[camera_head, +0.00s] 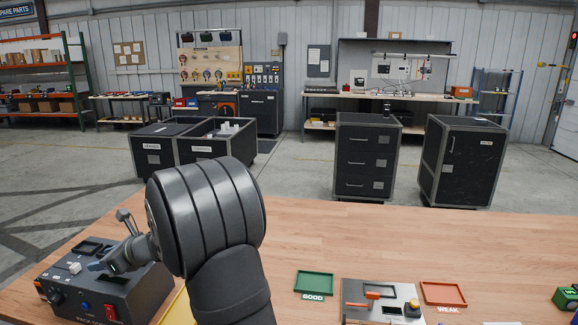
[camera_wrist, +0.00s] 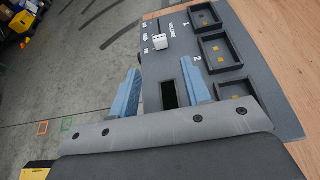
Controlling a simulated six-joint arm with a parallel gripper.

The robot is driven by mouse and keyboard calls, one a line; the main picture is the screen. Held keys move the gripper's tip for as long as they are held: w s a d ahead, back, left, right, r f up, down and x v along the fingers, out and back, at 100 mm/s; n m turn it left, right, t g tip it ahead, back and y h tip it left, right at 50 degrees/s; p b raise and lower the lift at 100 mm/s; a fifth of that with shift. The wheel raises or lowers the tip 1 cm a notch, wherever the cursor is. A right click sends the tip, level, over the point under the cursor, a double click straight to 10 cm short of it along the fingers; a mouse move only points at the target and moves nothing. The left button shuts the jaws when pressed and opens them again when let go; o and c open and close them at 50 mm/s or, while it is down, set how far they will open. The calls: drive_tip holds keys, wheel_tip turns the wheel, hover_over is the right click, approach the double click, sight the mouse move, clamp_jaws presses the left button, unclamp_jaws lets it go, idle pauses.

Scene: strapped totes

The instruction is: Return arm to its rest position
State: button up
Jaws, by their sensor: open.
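My arm fills the left middle of the head view and hides part of the bench behind it. My gripper (camera_head: 108,264) is at the left, over the top of a dark tester box (camera_head: 95,297) on the wooden bench. In the wrist view my gripper (camera_wrist: 162,88) has its two blue fingers well apart, with nothing held between them. The grey top of the box (camera_wrist: 235,68) lies below and beyond the fingers. A dark slot (camera_wrist: 169,96) shows between them. Whether the fingers touch the box cannot be told.
On the bench, a green tray (camera_head: 314,286) marked GOOD and a red tray (camera_head: 443,294) marked WEAK flank a metal plate (camera_head: 400,292) with an orange-handled item (camera_head: 372,295). A green block (camera_head: 565,298) sits far right. Bench wood (camera_head: 340,235) behind the trays is clear.

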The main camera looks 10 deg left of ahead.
approach(63, 269)
drive_tip(key=x, duration=0.2)
drive_tip(key=shift+a+f, duration=0.1)
drive_tip(key=shift+a, duration=0.15)
drive_tip(key=shift+d, duration=0.1)
drive_tip(key=v, duration=1.7)
drive_tip(key=shift+d, duration=0.25)
drive_tip(key=x, duration=1.7)
drive_tip(key=shift+a+f, duration=0.1)
drive_tip(key=shift+a, duration=0.3)
drive_tip(key=a, duration=0.5)
drive_tip(key=shift+a, duration=0.95)
